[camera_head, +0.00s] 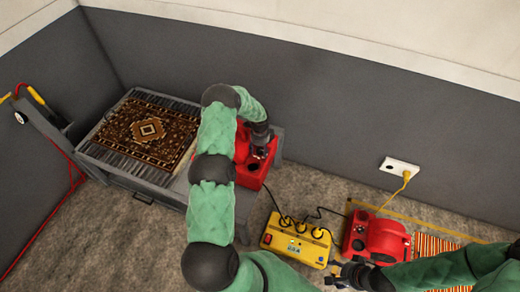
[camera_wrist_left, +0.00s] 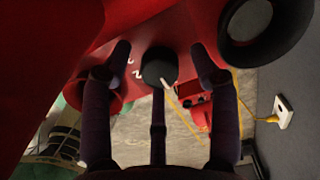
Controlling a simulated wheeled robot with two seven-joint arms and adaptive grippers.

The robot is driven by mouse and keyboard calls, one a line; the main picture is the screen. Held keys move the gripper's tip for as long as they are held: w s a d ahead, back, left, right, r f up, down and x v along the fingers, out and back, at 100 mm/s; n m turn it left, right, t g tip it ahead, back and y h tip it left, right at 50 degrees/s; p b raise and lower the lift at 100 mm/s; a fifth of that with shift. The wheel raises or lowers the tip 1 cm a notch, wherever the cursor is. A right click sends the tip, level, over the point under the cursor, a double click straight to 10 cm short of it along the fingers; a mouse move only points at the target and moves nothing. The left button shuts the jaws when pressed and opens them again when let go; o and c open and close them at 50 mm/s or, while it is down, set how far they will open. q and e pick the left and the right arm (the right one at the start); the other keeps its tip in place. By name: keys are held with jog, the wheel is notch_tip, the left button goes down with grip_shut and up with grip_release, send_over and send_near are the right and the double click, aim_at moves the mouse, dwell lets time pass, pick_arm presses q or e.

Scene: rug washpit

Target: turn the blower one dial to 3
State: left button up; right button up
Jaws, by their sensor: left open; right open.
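A red blower (camera_head: 250,165) stands at the right end of the grey platform, partly hidden by my left arm. In the left wrist view its red face (camera_wrist_left: 190,22) fills the top. A round black dial (camera_wrist_left: 160,67) with a pale pointer mark sits on that face, with white numerals left of it. My left gripper (camera_wrist_left: 160,62) is open, with fingertips on either side of the dial; contact cannot be told. It also shows above the blower in the head view (camera_head: 261,138). My right gripper (camera_head: 335,274) is open, low beside a second red blower (camera_head: 378,238).
A yellow power box (camera_head: 297,240) with several black plugs lies on the floor between the blowers. A wall socket (camera_head: 400,165) holds a yellow cord. An orange striped mat (camera_head: 435,245) lies at right.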

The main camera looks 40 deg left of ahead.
pick_arm(q)
jog(key=c, duration=1.2)
jog(key=shift+o, duration=0.2)
